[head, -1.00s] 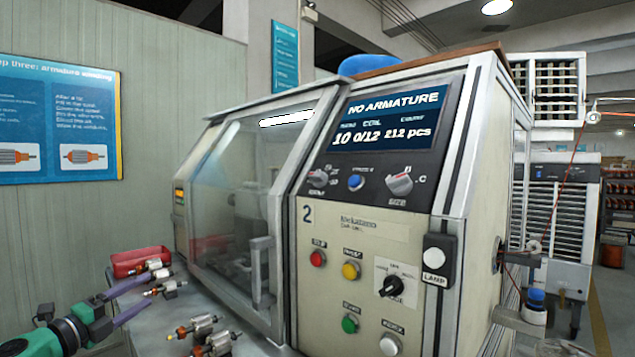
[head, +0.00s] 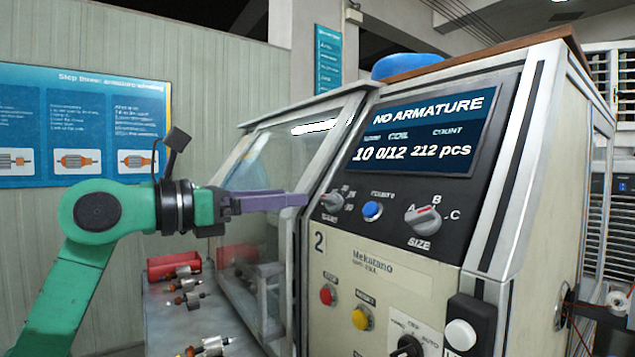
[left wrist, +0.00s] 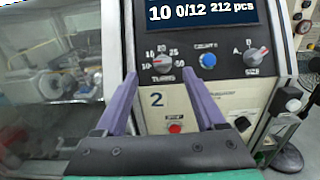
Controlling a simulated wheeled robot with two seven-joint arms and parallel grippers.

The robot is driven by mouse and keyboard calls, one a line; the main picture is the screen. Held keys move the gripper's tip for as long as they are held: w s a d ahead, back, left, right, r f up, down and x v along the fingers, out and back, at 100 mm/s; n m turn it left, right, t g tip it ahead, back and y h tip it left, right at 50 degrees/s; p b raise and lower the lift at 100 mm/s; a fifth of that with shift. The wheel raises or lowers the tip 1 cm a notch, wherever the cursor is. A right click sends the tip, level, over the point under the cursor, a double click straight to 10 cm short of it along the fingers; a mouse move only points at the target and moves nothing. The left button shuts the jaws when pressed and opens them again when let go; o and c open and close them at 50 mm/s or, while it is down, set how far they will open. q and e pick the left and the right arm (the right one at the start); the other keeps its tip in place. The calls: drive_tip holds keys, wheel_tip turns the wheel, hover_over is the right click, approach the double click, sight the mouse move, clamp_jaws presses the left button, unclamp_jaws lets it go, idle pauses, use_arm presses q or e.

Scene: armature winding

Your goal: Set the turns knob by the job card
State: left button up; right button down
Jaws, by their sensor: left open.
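The turns knob (head: 333,201) is a grey dial on the dark panel, at the panel's left end. In the left wrist view the turns knob (left wrist: 162,65) has numbers around it and the word TURNS below. The display (head: 418,125) reads NO ARMATURE, 10, 0/12 and 212 pcs. My left gripper (head: 302,199) has purple fingers and is level with the knob, just left of it. In the left wrist view its open fingers (left wrist: 160,78) stand either side of the knob, with nothing between them. Contact cannot be told. I cannot make out a job card. My right gripper is out of view.
A blue button (head: 372,210) and the size knob (head: 423,218) sit right of the turns knob. Red (head: 328,294) and yellow (head: 362,317) buttons are below. The clear guard (head: 262,165) is close beside the arm. Armatures (head: 187,284) and a red tray (head: 174,266) lie on the bench.

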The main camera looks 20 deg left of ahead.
sight(327, 196)
use_arm(q)
drive_tip(key=p+x, duration=0.2)
drive_tip(key=x, duration=0.5)
drive_tip(key=shift+d+r, duration=0.1)
drive_tip(key=shift+d, duration=0.3)
drive_tip(key=shift+w, duration=0.2)
drive_tip(key=shift+s+a, duration=0.1)
drive_tip(key=shift+a, duration=0.05)
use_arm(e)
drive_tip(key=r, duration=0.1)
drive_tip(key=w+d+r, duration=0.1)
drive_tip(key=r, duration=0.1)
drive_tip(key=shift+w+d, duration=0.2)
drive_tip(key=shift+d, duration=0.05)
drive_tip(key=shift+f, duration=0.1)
use_arm(q)
drive_tip(key=shift+f, duration=0.2)
clamp_jaws()
